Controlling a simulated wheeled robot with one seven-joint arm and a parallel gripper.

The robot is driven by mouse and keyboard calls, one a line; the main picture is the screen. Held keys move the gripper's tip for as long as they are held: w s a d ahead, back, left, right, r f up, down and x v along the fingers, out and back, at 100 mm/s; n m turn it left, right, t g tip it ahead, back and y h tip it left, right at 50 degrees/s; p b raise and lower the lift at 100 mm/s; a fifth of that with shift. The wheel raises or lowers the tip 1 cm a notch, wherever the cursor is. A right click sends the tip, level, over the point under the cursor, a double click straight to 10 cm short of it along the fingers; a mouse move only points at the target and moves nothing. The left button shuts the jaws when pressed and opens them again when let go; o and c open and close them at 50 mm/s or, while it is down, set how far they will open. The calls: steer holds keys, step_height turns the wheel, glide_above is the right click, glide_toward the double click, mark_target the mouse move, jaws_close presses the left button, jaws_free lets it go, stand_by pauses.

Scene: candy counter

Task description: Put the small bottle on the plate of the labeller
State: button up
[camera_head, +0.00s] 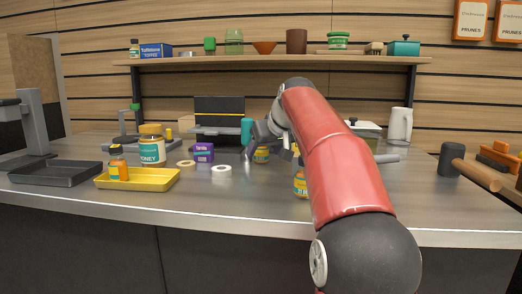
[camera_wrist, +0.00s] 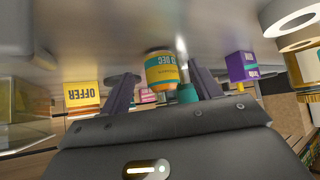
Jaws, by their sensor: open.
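In the wrist view a small bottle or jar (camera_wrist: 160,70), yellow with a teal label, lies between the spread fingers of my gripper (camera_wrist: 162,78). I cannot tell whether the fingers touch it. In the head view my gripper (camera_head: 254,146) is low over the counter, beside this yellow bottle (camera_head: 261,155), which it partly covers. Another yellow bottle (camera_head: 300,184) stands nearer the front edge, partly hidden by my arm. An orange bottle (camera_head: 118,166) stands in the yellow tray. I cannot tell for sure which device is the labeller; a grey device (camera_head: 131,128) with a green part stands at the back left.
A honey jar (camera_head: 152,149), purple box (camera_head: 203,152), tape rings (camera_head: 221,169), yellow tray (camera_head: 160,181) and dark tray (camera_head: 50,178) fill the left. A black stand (camera_head: 219,116) and teal cylinder (camera_head: 246,130) are behind. A mallet (camera_head: 465,166) lies right.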

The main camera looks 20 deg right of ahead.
steer(key=shift+x, duration=0.9)
steer(key=shift+r, duration=0.1)
steer(key=c, duration=1.2)
steer(key=shift+s, duration=0.1)
